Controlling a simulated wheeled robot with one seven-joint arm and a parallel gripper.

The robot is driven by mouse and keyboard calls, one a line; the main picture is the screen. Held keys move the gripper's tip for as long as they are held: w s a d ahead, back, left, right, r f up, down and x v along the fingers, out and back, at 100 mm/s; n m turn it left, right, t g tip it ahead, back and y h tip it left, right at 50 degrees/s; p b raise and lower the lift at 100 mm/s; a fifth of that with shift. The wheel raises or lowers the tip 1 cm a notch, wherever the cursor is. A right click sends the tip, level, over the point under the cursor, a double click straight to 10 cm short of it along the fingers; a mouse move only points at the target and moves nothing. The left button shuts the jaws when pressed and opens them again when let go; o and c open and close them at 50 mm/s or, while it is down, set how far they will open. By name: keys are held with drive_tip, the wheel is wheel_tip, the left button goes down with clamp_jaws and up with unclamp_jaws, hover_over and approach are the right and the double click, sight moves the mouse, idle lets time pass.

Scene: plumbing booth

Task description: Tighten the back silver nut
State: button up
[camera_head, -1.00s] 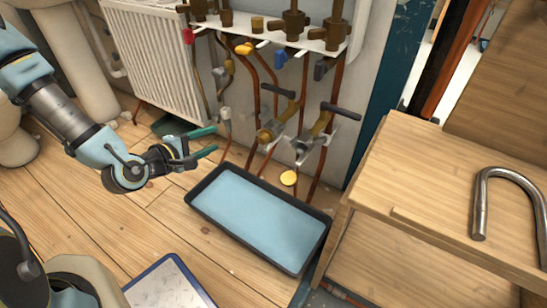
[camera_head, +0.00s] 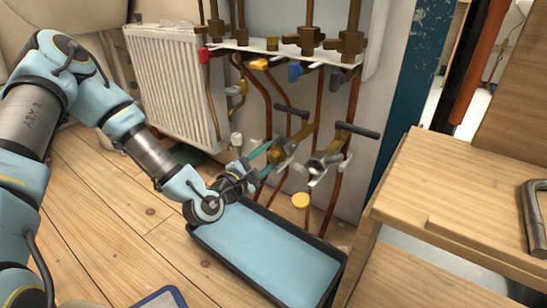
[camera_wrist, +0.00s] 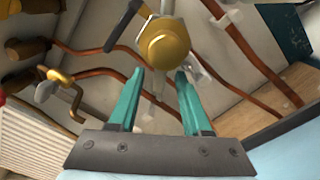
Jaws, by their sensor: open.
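My gripper (camera_head: 269,155) is open, its teal fingers pointing at the back valve (camera_head: 285,151), a brass body with silver parts and a dark lever. In the wrist view, the valve's round brass end (camera_wrist: 164,48) lies just beyond and between the open fingertips (camera_wrist: 160,74); I cannot tell whether they touch it. A silver piece (camera_wrist: 160,8) shows behind the brass end. Which silver part is the back nut is not clear. The front valve (camera_head: 318,165), with a silver body and dark lever, stands to the right.
Copper pipes (camera_head: 352,110) run down the wall near my fingers. A black-rimmed tray with a blue inside (camera_head: 262,255) lies below. A radiator (camera_head: 170,85) stands at left, a wooden bench (camera_head: 470,190) at right.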

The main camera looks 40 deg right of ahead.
drive_tip(key=shift+x, duration=1.2)
clamp_jaws()
